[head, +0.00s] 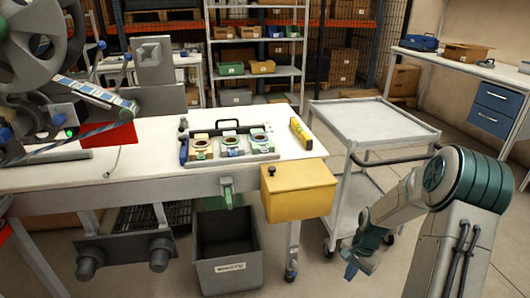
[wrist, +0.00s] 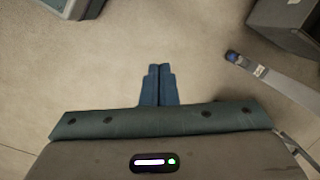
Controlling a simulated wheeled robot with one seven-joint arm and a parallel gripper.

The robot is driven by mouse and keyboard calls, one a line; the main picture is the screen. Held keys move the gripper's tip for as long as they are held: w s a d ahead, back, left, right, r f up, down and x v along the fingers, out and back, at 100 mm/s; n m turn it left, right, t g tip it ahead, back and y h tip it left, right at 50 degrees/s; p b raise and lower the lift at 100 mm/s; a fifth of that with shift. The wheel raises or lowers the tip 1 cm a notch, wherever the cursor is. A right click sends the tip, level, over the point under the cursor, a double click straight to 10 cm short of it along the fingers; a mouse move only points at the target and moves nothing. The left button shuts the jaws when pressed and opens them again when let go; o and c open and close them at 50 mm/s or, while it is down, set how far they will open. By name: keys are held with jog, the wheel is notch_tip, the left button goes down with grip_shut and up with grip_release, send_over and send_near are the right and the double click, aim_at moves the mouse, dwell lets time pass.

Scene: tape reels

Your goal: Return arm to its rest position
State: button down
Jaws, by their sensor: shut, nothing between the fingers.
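My gripper (wrist: 159,72) shows in the wrist view with its two blue fingers together and nothing between them. It points down over bare floor. In the head view my gripper (head: 348,270) is at the end of my folded arm (head: 400,210), low at the right, beside the grey cart and below its top. Its fingertips are small there. It is apart from the workbench and touches nothing that I can see.
A grey cart (head: 375,122) stands behind my arm. The workbench (head: 130,178) carries a tray of tape reels (head: 232,155) and a yellow box (head: 298,192) at its right end. A grey bin (head: 227,275) sits below.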

jog(key=s+a+r+n+t+p, duration=0.1)
jog(key=s+a+r+n+p, duration=0.2)
jog(key=r, duration=1.2)
jog(key=s+a+r+n+t+h+p, duration=0.1)
jog(key=s+a+r+n+p, duration=0.2)
jog(key=s+r+p, duration=0.6)
jog(key=s+a+r+n+t+p, duration=0.1)
jog(key=s+a+r+n+p, duration=0.2)
jog(key=r, duration=1.8)
jog(key=s+a+p, duration=0.2)
jog(key=s+p, duration=0.2)
jog(key=shift+s+r+n+t+h, duration=0.25)
jog(key=shift+r+n+t+h, duration=0.05)
jog(key=shift+r+h, duration=0.1)
